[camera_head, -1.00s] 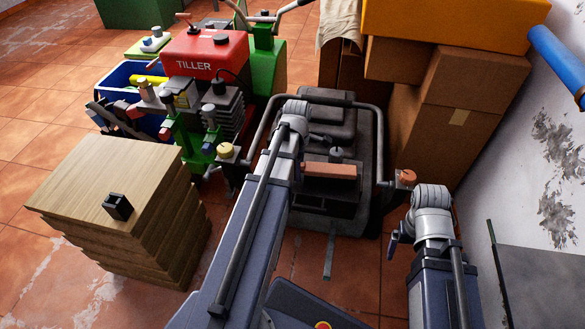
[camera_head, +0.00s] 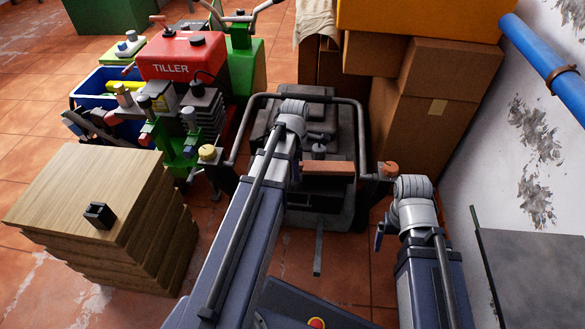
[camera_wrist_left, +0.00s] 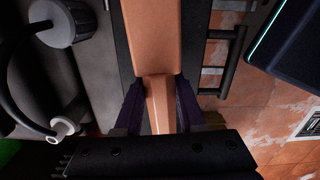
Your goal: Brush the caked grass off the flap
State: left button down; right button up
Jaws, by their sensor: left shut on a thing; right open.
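A wooden orange-brown brush (camera_head: 328,168) lies across the front of a dark grey mower (camera_head: 318,205) in the head view. My left gripper (camera_wrist_left: 158,98) is shut on the brush's handle, which shows between its dark fingers in the left wrist view; in the head view my left wrist hides those fingers. The brush's bristles are hidden. I cannot clearly pick out the flap or any caked grass. My right gripper (camera_head: 380,238) is right of the mower; only a small dark part of it shows beneath my wrist.
A red tiller (camera_head: 182,54) stands left of the mower, beside a blue crate (camera_head: 90,92). A stacked wooden platform (camera_head: 80,190) bears a small black block (camera_head: 99,215). Cardboard boxes (camera_head: 425,115) stand behind right. A grey panel (camera_head: 535,265) is near the wall.

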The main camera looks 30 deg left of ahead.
aim_at(307, 166)
pick_arm(q)
jog(key=shift+d, duration=0.1)
jog(key=shift+w+d, duration=0.3)
jog(key=shift+d, duration=0.5)
jog(key=shift+w+d, duration=0.3)
jog(key=shift+d, duration=0.45)
jog(key=shift+r, duration=0.15)
notch_tip(307, 166, up, 6)
jog(key=p, duration=0.6)
notch_tip(307, 166, up, 3)
jog(key=p, duration=0.3)
